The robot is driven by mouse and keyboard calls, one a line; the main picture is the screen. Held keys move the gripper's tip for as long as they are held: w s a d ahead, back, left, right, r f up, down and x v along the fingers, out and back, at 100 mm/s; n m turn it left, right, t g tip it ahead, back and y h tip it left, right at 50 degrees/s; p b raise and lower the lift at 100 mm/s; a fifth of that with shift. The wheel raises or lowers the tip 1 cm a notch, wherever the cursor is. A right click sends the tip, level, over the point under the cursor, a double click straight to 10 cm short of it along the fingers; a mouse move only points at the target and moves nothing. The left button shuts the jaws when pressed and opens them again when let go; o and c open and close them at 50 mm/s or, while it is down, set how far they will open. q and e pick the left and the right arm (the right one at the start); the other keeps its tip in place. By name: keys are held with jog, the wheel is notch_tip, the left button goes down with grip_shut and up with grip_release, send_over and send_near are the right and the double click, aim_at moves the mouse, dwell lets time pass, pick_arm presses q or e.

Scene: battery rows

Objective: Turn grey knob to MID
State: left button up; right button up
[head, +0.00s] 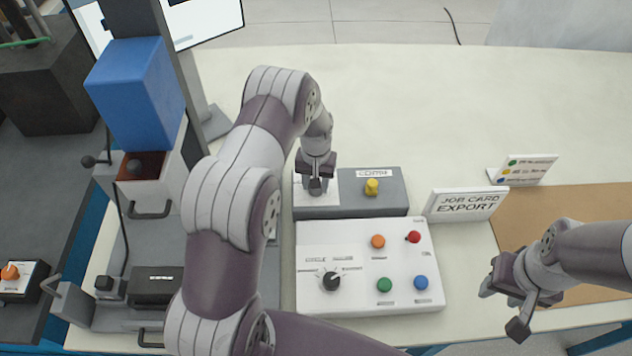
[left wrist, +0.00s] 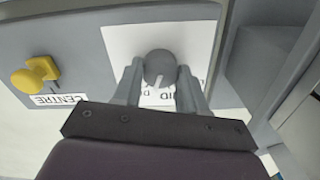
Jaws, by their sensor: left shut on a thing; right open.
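The grey knob (left wrist: 160,66) sits on a white plate (left wrist: 118,42) on the grey box. A pale pointer line on the knob points toward the bottom of the left wrist view, near a printed label that my gripper partly hides; only a few letters, ending like "ID", show. My left gripper (left wrist: 161,78) is shut on the knob, one finger on each side. In the head view my left gripper (head: 316,186) comes down on the white plate and largely hides the knob. My right gripper (head: 505,300) is open and empty at the right, above the table's front.
A yellow knob (head: 371,187) labelled CENTRE is beside it. A white panel (head: 310,304) in front carries a black knob (head: 331,281) and several coloured buttons. A job card (head: 466,204) reading EXPORT stands right. A blue block (head: 135,90) is left. The table behind is clear.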

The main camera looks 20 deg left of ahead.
pick_arm(q)
jog(key=n+b, duration=0.1)
jog(key=n, duration=0.3)
jog(key=shift+n, duration=1.5)
jog(key=o, duration=1.1)
jog(key=shift+c, duration=0.2)
jog(key=shift+s+r, duration=0.1)
notch_tip(320, 180, up, 13)
jog(key=b, duration=0.2)
jog(key=shift+f, duration=0.2)
